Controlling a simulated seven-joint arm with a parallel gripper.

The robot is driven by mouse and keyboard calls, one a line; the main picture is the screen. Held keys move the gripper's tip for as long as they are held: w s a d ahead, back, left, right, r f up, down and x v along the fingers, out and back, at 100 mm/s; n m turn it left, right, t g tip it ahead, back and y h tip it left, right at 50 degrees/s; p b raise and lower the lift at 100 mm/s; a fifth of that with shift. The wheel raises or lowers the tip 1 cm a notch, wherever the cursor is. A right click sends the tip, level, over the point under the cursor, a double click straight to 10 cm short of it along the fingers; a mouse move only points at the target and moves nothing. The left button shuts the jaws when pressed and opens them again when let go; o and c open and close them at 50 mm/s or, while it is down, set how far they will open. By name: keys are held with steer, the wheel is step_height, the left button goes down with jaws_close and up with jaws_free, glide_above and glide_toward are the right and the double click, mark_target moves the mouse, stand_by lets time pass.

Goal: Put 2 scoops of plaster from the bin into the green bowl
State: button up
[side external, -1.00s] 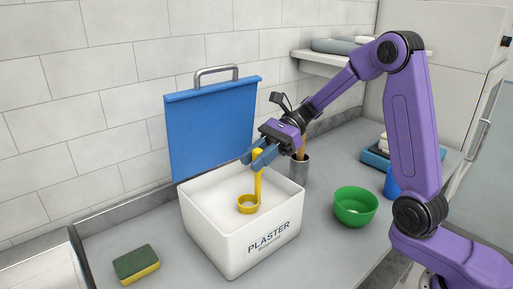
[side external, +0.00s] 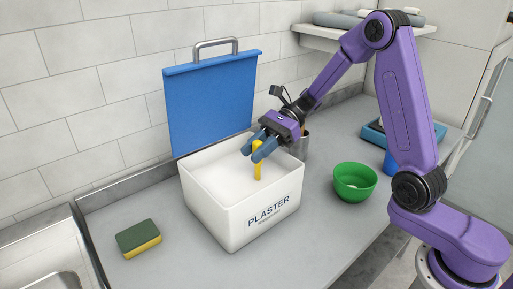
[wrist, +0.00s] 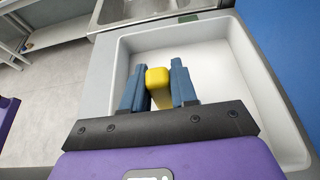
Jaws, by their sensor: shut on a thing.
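My gripper (side external: 257,147) is shut on the yellow scoop (side external: 257,172) by its upright handle, above the plaster bin. The scoop's handle end also shows between the fingers in the wrist view (wrist: 158,84). The scoop's cup is hidden in the plaster (side external: 218,178). The white plaster bin (side external: 247,218) stands on the counter with its blue lid (side external: 210,100) raised. The green bowl (side external: 354,183) stands right of the bin, with a little white material inside.
A green and yellow sponge (side external: 139,238) lies left of the bin. A metal cup (side external: 301,148) stands behind it. A blue tray (side external: 374,136) and a blue cup (side external: 389,165) are near my arm. The counter between bin and bowl is clear.

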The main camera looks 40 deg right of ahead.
step_height(320, 180, up, 14)
steer(key=shift+f, duration=0.15)
stand_by(1.5)
stand_by(0.5)
